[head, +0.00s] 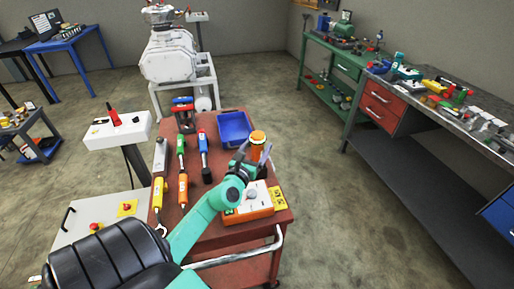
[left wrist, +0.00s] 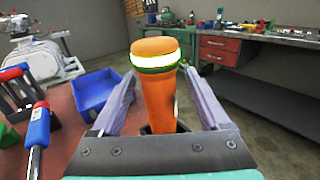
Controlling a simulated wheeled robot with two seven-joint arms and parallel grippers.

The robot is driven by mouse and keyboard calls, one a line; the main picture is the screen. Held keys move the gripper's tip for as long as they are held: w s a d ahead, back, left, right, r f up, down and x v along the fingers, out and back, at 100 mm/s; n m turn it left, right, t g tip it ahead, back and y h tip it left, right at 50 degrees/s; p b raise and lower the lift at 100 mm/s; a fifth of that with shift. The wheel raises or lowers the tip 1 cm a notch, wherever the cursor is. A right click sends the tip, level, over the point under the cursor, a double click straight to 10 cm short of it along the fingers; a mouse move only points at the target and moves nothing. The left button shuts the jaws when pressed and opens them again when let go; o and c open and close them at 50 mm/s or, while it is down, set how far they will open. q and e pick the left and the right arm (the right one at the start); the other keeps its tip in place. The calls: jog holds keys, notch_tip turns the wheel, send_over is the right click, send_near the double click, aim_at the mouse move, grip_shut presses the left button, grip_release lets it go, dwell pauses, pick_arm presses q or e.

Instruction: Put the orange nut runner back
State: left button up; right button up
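The orange nut runner (head: 258,139) stands roughly upright at the right side of the red cart (head: 222,237), with a pale and green band near its rounded top. In the left wrist view its orange body (left wrist: 158,100) rises between the fingers. My left gripper (head: 254,155) is around its upper part. The fingers (left wrist: 160,85) look spread, with a gap on each side of the body. A dark piece shows low behind the body; the nut runner's lower end is hidden. My right gripper is not in view.
A blue bin (head: 234,128) sits behind the gripper. Yellow (head: 158,192), green-and-orange (head: 182,188) and blue-and-red (head: 204,158) tools lie to the left. An orange-and-white box with a dial (head: 249,208) is in front. Workbenches stand at the right, beyond open floor.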

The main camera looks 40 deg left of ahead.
pick_arm(q)
jog(key=shift+s+f, duration=0.1)
jog(key=shift+s, duration=0.05)
jog(key=b+v, duration=0.3)
jog(key=v, duration=0.8)
jog(key=shift+s, duration=0.2)
jog(key=shift+s+d, duration=0.1)
jog(key=shift+s, duration=0.05)
